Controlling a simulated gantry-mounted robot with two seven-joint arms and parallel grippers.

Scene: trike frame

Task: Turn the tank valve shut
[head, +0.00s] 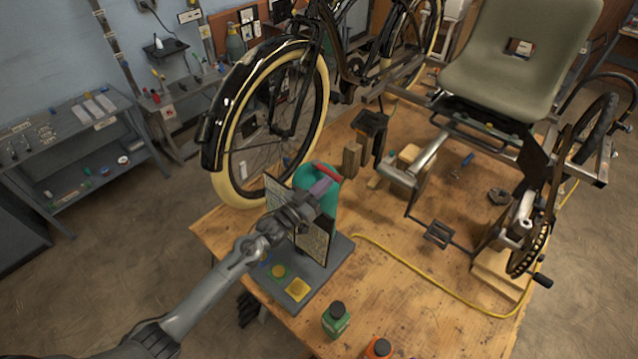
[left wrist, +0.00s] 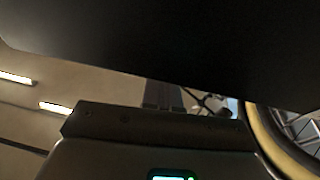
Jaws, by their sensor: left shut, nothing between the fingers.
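A teal tank (head: 304,176) stands upright on a dark grey base plate (head: 334,262) at the left end of the wooden table. A red lever (head: 328,172), which looks like the tank's valve handle, lies slantwise near the tank's top. My left gripper (head: 323,187) is shut and empty, close beside the red lever and in front of the tank. I cannot tell whether its fingertips touch the lever. The arm hides part of the tank and of the upright panel. In the left wrist view a dark surface fills the top, and the lever cannot be made out. My right gripper is not in view.
A bicycle wheel (head: 225,172) rises behind the tank. A green bottle (head: 336,321) and an orange one (head: 379,348) stand at the table's front. A yellow cable (head: 433,292) crosses the table.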

